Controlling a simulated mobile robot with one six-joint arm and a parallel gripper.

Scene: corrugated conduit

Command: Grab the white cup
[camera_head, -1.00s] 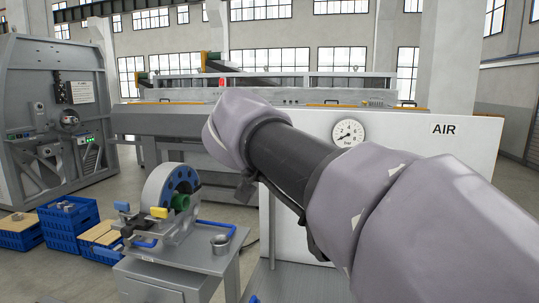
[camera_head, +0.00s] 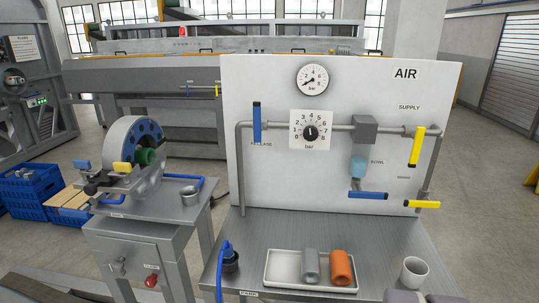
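The white cup (camera_head: 414,272) stands upright near the right front of the metal bench (camera_head: 350,232), below the AIR panel. Its open top shows, and nothing covers it.
A white tray (camera_head: 275,282) with a grey cylinder (camera_head: 310,266) and an orange cylinder (camera_head: 341,267) lies left of the cup. The AIR panel (camera_head: 300,190) with pipes and coloured handles rises behind. A side table (camera_head: 150,228) with a wheel machine stands left.

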